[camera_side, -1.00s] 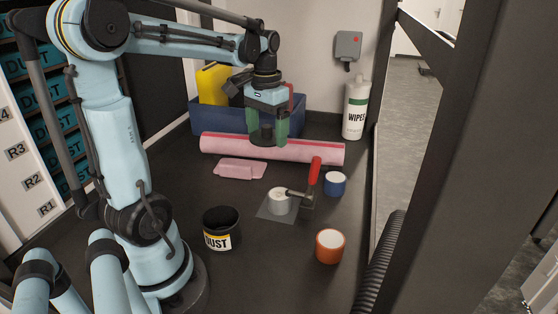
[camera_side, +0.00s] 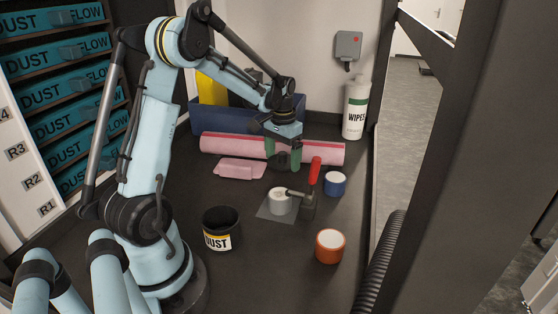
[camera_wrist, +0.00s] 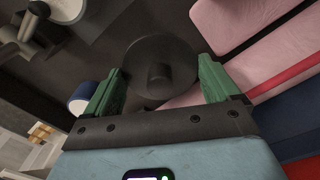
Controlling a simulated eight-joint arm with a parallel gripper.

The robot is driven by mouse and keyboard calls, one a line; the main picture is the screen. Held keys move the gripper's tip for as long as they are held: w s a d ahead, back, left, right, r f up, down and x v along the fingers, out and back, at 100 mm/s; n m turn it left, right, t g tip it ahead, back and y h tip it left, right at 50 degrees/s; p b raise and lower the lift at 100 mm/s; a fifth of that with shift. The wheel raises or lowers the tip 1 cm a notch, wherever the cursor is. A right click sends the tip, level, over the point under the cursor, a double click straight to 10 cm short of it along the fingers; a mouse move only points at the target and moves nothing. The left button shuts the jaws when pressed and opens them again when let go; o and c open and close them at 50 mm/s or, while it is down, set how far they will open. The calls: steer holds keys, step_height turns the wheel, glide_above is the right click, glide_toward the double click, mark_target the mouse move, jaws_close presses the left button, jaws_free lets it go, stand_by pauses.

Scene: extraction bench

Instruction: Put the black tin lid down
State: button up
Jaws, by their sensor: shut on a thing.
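The black tin lid (camera_wrist: 160,68) is a round dark disc with a knob in its middle. In the wrist view it lies between the green fingers of my gripper (camera_wrist: 160,92), which is shut on it. In the side view my gripper (camera_side: 283,160) points down in front of the pink roll, and the lid is a dark shape (camera_side: 282,167) low between the fingers. I cannot tell whether it touches the bench. The black DUST tin (camera_side: 220,241) stands open at the front.
The pink roll (camera_side: 225,145) and pink folded cloth (camera_side: 240,169) lie close by. A blue tin (camera_side: 335,184), orange tin (camera_side: 329,248), wipes bottle (camera_side: 354,112) and blue bin (camera_side: 215,121) stand around.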

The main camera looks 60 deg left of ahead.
mark_target(283, 179)
steer(key=shift+f, duration=2.2)
steer(key=shift+f, duration=0.1)
steer(key=o, duration=0.7)
steer(key=shift+o, duration=0.2)
step_height(283, 179, up, 12)
steer(key=shift+r, duration=0.15)
steer(key=shift+d, duration=0.1)
steer(key=d+r+m+t+y, duration=0.1)
steer(key=d+r+t, duration=0.3)
steer(key=d, duration=0.7)
steer(key=s+d+f+m+t+h, duration=0.1)
steer(key=s+d+f+m+t, duration=0.1)
steer(key=s+d, duration=0.6)
steer(key=d+t, duration=0.1)
steer(key=d, duration=0.2)
steer(key=shift+d+f+m, duration=0.25)
steer(key=shift+f+m, duration=0.05)
steer(key=shift+f, duration=0.1)
